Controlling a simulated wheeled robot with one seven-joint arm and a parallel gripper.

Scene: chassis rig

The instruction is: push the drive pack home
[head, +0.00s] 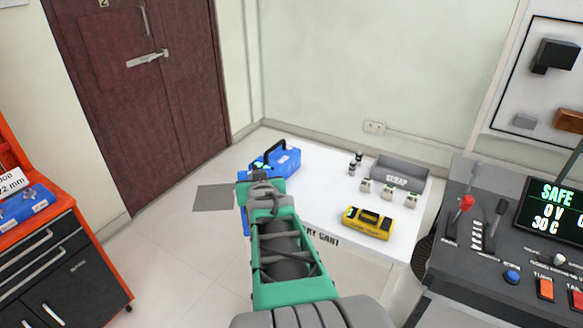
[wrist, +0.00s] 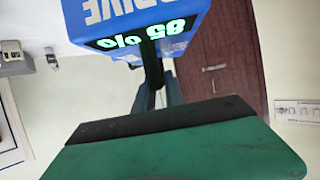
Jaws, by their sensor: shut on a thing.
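The drive pack (head: 285,162) is a blue box with a black handle, at the far left end of the white cart in the head view. In the wrist view its blue face (wrist: 140,22) appears upside down, with "DRIVE" and a green "85 %" readout. My gripper (head: 258,175) is shut on the pack, at its near left side. My arm hides the pack's lower part, so I cannot tell whether it touches the cart. The grip itself is partly hidden in both views.
The white cart (head: 320,205) carries a yellow pack (head: 368,222), a grey scrap bin (head: 398,174) and several small parts. A control console (head: 470,250) stands right, its screen (head: 556,208) reading SAFE, 0 V. An orange cabinet (head: 75,205) with a blue unit (head: 25,205) stands left.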

